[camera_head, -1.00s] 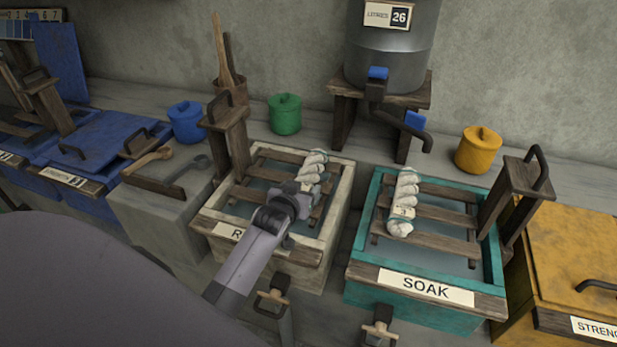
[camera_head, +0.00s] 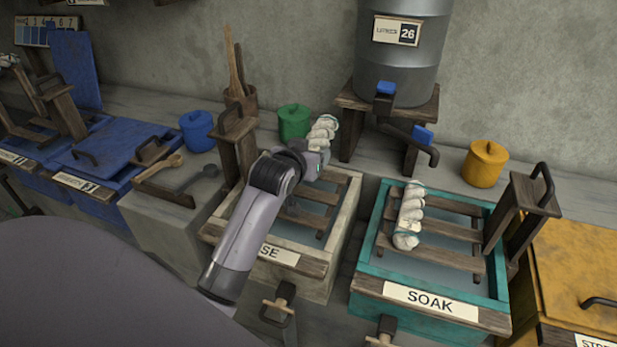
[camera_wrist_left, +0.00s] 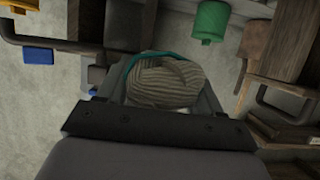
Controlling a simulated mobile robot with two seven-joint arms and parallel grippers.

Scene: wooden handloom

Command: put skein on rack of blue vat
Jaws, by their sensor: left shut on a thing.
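My left gripper (camera_head: 318,155) is shut on a white twisted skein (camera_head: 323,131) with a teal tie. It holds the skein above the back of the rinse vat (camera_head: 347,215). In the left wrist view the skein (camera_wrist_left: 165,82) shows end-on between the fingers. Blue vats stand at the left; the nearer one (camera_head: 110,150) has a blue lid and a label. A blue board (camera_head: 75,70) stands upright behind a dark wooden post at the far left. My right gripper is not in view.
A second skein (camera_head: 410,215) lies on the teal soak vat's rack (camera_head: 440,230). A handled post (camera_head: 237,145), blue pot (camera_head: 196,130), green pot (camera_head: 293,122) and tool cup (camera_head: 240,98) stand near the rinse vat. A grey tank (camera_head: 398,60) stands behind.

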